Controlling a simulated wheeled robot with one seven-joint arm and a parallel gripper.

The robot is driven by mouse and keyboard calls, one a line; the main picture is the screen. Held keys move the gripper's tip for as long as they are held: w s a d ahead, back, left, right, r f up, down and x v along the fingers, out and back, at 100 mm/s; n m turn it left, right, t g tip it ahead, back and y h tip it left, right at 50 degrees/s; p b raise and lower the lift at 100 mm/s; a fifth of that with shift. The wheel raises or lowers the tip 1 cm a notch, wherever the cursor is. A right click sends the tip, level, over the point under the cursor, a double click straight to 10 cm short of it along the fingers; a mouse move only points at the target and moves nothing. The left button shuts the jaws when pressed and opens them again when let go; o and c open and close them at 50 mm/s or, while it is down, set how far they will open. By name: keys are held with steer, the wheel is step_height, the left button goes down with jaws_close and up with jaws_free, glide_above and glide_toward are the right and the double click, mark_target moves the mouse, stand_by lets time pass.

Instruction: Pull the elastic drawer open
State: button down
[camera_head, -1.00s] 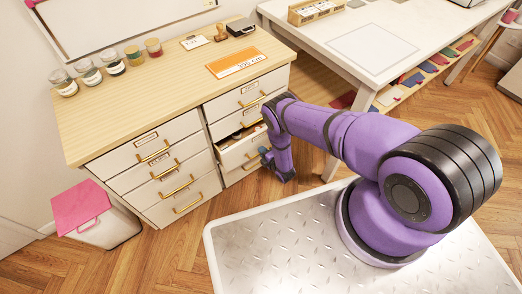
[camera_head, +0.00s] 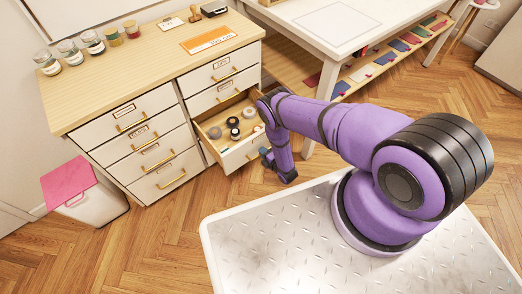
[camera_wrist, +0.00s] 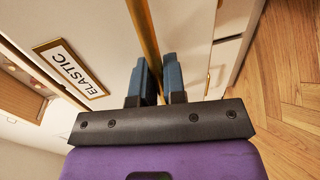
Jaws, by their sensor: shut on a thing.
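The elastic drawer (camera_head: 239,154) is the third one down in the right column of the wooden-topped cabinet. It stands well open, with several dark and grey rolls inside. In the wrist view its front carries a brass-framed label (camera_wrist: 72,69) reading "ELASTIC". My gripper (camera_wrist: 159,75) is shut on the brass bar handle (camera_wrist: 144,38), with one blue finger on each side of it. In the head view my gripper (camera_head: 265,156) is at the drawer's front, and my arm partly hides the drawer's right end.
The cabinet top (camera_head: 140,75) holds jars along its back edge and an orange sign (camera_head: 207,38). A bin with a pink lid (camera_head: 70,183) stands to the left. A white table (camera_head: 325,25) stands at the right. The wooden floor before the cabinet is clear.

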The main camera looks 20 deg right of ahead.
steer(key=shift+s, duration=0.2)
steer(key=c, duration=1.2)
jaws_free()
steer(key=shift+d, duration=0.1)
steer(key=shift+v, duration=5.35)
steer(key=shift+s+f, duration=0.1)
steer(key=shift+s, duration=0.05)
